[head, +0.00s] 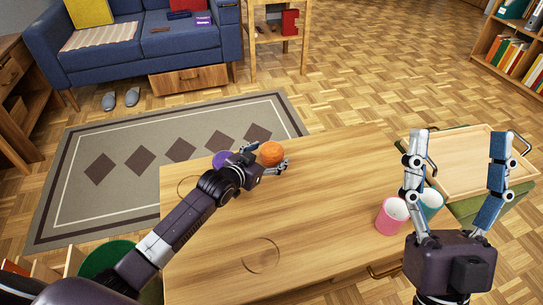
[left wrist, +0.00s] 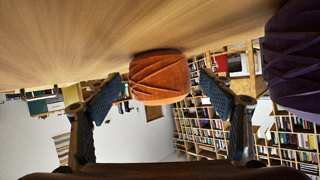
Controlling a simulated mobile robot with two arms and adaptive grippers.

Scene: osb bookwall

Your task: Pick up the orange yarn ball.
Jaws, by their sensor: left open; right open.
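The orange yarn ball (head: 271,151) rests on the wooden table near its far edge. My left gripper (head: 268,160) is low over the table, right at the near side of the ball. In the left wrist view, which is upside down, the orange yarn ball (left wrist: 159,76) appears ahead between the two spread fingers of my left gripper (left wrist: 160,88). That gripper is open; whether a finger touches the ball I cannot tell. My right gripper (head: 459,145) is open and empty, raised at the right with its fingers pointing up the picture.
A purple yarn ball (head: 222,158) sits just left of my left gripper, also in the left wrist view (left wrist: 292,55). A pink cup (head: 390,216) and a teal cup (head: 431,203) stand at the table's right. A wooden tray (head: 448,172) lies beyond them. The table's middle is clear.

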